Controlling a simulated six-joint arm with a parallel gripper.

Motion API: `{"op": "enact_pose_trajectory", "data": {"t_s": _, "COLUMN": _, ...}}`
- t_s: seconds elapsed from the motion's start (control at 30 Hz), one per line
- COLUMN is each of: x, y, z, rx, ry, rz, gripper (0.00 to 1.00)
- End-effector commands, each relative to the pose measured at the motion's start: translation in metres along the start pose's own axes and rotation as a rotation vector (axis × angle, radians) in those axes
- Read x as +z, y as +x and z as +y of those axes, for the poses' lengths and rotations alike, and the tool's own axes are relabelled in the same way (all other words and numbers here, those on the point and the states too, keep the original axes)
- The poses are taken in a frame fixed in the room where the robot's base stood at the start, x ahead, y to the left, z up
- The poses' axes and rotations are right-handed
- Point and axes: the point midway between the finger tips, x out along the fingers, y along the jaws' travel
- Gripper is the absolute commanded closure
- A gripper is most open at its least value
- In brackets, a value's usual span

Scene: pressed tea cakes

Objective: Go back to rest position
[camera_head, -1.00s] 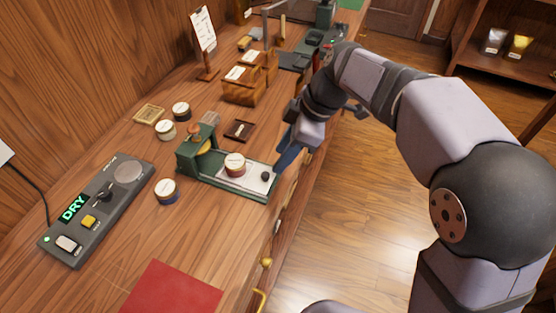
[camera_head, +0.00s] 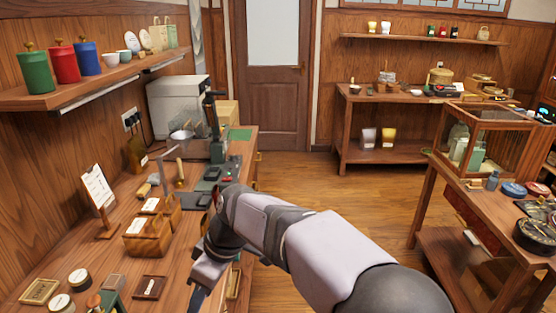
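My arm reaches from the lower right over the front edge of the wooden counter (camera_head: 100,250). Its wrist bends down at the counter's edge. My gripper (camera_head: 197,294) points downward near the bottom of the view. A dark blue part of it shows, but its fingertips are cut off or hidden, so I cannot tell if it is open or shut. I see nothing held in it. A small dark tray (camera_head: 150,287) lies on the counter to its left.
Round tins (camera_head: 79,279), a wooden holder with cards (camera_head: 150,232) and an upright card stand (camera_head: 98,198) are on the counter. A display case (camera_head: 484,140) stands on a table at right. The floor (camera_head: 345,195) between is clear.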

Motion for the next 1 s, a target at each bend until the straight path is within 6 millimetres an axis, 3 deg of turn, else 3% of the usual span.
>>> {"op": "enact_pose_trajectory", "data": {"t_s": 0.17, "x": 0.051, "y": 0.037, "z": 0.006, "rx": 0.064, "ry": 0.394, "rz": -0.092, "gripper": 0.64}}
{"op": "enact_pose_trajectory", "data": {"t_s": 0.3, "x": 0.123, "y": 0.061, "z": -0.006, "rx": 0.14, "ry": 0.674, "rz": -0.189, "gripper": 0.64}}
{"op": "enact_pose_trajectory", "data": {"t_s": 0.47, "x": 0.211, "y": 0.051, "z": -0.021, "rx": 0.219, "ry": 0.88, "rz": -0.27, "gripper": 0.64}}
{"op": "enact_pose_trajectory", "data": {"t_s": 0.63, "x": 0.293, "y": 0.02, "z": -0.049, "rx": 0.248, "ry": 0.996, "rz": -0.342, "gripper": 0.64}}
{"op": "enact_pose_trajectory", "data": {"t_s": 0.73, "x": 0.319, "y": 0.0, "z": -0.058, "rx": 0.261, "ry": 1.09, "rz": -0.336, "gripper": 0.64}}
{"op": "enact_pose_trajectory", "data": {"t_s": 1.0, "x": 0.337, "y": -0.042, "z": -0.039, "rx": 0.329, "ry": 1.249, "rz": -0.245, "gripper": 0.64}}
